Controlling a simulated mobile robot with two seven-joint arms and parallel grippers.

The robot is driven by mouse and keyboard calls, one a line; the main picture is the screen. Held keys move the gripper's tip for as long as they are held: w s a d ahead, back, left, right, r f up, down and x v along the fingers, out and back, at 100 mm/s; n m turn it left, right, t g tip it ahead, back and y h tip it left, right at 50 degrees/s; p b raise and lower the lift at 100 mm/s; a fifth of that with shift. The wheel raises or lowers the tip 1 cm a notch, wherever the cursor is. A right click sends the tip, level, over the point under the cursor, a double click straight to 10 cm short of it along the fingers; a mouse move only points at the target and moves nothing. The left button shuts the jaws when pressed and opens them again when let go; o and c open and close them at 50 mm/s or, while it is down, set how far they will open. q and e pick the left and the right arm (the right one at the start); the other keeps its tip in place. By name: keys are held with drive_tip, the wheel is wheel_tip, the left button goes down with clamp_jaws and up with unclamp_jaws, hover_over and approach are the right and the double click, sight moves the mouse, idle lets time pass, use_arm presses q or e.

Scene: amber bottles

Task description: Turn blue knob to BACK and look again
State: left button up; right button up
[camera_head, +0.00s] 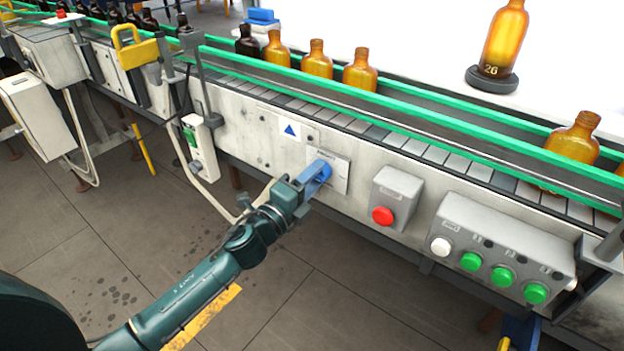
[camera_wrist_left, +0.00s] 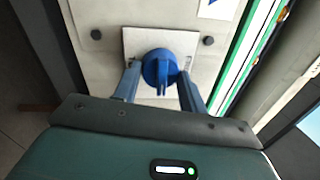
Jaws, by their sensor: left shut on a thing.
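The blue knob (camera_head: 325,168) sits on a pale plate (camera_head: 341,183) on the front panel of the conveyor. My left gripper (camera_head: 315,178) reaches it from the lower left and is shut on it. In the left wrist view, the round blue knob (camera_wrist_left: 160,67) lies between the two fingers, with part of its plate showing around it. The plate's small lettering is too small to read, so I cannot tell which position the knob points to. My right gripper is not in view.
Amber bottles (camera_head: 317,62) and a dark bottle (camera_head: 247,43) stand on the belt behind green rails. A bottle marked 26 (camera_head: 502,40) stands on a black disc. A red button (camera_head: 382,216) and a box of green buttons (camera_head: 503,277) lie right of the knob.

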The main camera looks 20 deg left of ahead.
use_arm(q)
drive_tip(key=shift+m, duration=0.3)
idle(0.4)
drive_tip(key=o, duration=1)
drive_tip(key=shift+c, duration=0.2)
drive_tip(key=b+v, duration=0.2)
drive_tip(key=v, duration=1.1)
